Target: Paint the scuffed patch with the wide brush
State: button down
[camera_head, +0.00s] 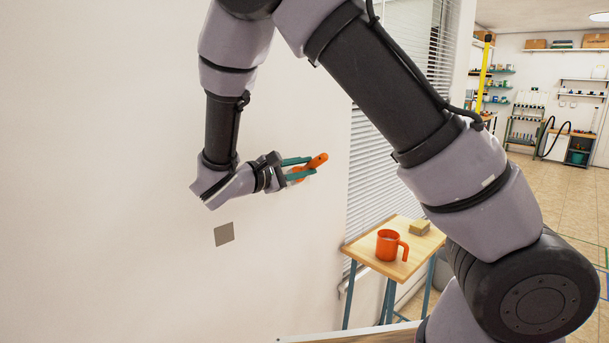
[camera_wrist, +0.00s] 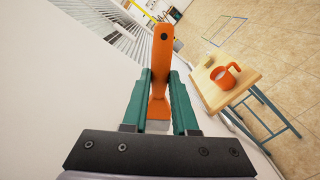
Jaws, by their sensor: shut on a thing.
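My gripper (camera_head: 297,170) is shut on the orange handle of the wide brush (camera_head: 318,160). In the wrist view the brush (camera_wrist: 161,60) stands up between the green fingers of my gripper (camera_wrist: 159,95), its handle end pointing away from the palm. The bristles are mostly hidden. The scuffed patch (camera_head: 224,234) is a grey square on the white wall, below and left of my gripper in the head view. The brush is apart from the patch. The patch does not show in the wrist view.
A small wooden table (camera_head: 368,248) with blue legs stands right of the patch. It holds an orange mug (camera_head: 388,245) and a yellowish sponge-like block (camera_head: 419,228). A window with blinds (camera_head: 375,150) is behind. The wall (camera_head: 90,150) around the patch is bare.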

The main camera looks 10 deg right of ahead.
notch_tip(320, 180, up, 6)
jog(key=shift+r, duration=0.25)
dwell(0.5)
notch_tip(320, 180, down, 12)
dwell(1.5)
jog(key=shift+f, duration=0.1)
jog(key=shift+s+d, duration=0.9)
jog(key=shift+s, duration=0.3)
jog(key=shift+s+d, duration=0.9)
jog(key=shift+s, duration=0.3)
jog(key=shift+s+d, duration=0.45)
jog(key=shift+s, duration=0.15)
jog(key=shift+s+d, duration=0.4)
jog(key=shift+s, duration=0.2)
